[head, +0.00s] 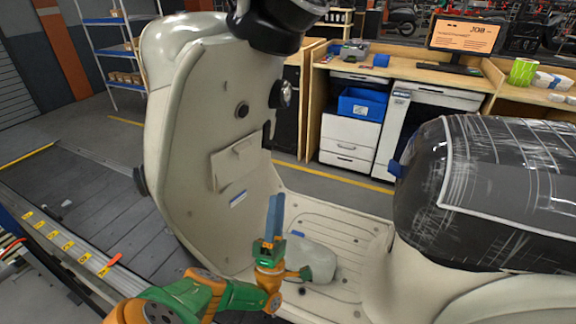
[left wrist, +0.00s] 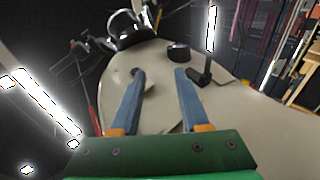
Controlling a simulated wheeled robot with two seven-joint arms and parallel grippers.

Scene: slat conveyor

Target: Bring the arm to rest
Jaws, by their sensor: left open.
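My left arm, green and orange, comes in from the bottom of the head view. My left gripper (head: 275,215) points up in front of the scooter's footboard, with its blue fingers lined up one behind the other. In the left wrist view the left gripper (left wrist: 155,95) has its two blue fingers spread apart with nothing between them. The cream scooter (head: 190,110) stands on the slat conveyor; its front shield also fills the middle of the left wrist view (left wrist: 158,75). My right gripper is in neither view.
The slat conveyor (head: 95,205) runs along the left, with yellow tags on its edge. The scooter's seat (head: 490,190) is wrapped in dark plastic at the right. A workbench (head: 410,70) with a blue bin (head: 362,104) and monitor (head: 465,38) stands behind. A shelf (head: 115,50) is at back left.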

